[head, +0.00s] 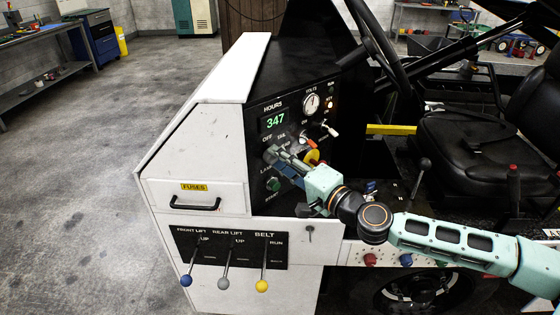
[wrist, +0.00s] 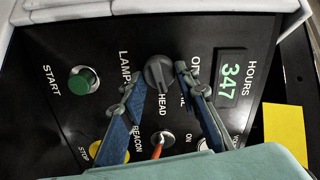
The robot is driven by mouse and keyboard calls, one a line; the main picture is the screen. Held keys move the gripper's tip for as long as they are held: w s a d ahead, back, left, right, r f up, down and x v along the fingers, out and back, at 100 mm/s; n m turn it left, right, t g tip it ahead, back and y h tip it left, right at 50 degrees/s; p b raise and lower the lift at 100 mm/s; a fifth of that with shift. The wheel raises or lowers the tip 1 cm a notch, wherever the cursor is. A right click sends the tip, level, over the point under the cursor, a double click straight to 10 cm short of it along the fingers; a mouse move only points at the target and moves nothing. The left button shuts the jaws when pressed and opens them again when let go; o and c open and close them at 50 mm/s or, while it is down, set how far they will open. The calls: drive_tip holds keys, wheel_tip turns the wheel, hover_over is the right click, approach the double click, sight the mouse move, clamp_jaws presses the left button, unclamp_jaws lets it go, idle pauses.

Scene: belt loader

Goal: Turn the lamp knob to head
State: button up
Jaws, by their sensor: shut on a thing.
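The lamp knob (wrist: 159,72) is a dark grey round knob on the black panel, with the words LAMP, OFF, TAIL and HEAD printed around it. In the wrist view its ridge seems to point down toward the HEAD label. My gripper (wrist: 157,78) has its two blue-and-grey fingers on either side of the knob and is shut on it. In the head view my gripper (head: 272,153) reaches the panel from the right, and its fingers hide the knob.
A green START button (wrist: 83,80) sits left of the knob in the wrist view. A red-tipped beacon switch (wrist: 160,142) and a yellow STOP control (wrist: 108,150) are close by. The HOURS display (head: 274,121) reads 347. Three levers (head: 226,262) stand below.

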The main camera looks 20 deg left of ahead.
drive_tip(key=shift+m, duration=1.2)
drive_tip(key=o, duration=1.1)
drive_tip(key=shift+o, duration=0.2)
drive_tip(key=shift+d, duration=0.1)
drive_tip(key=v, duration=1.2)
drive_tip(key=shift+f, duration=0.2)
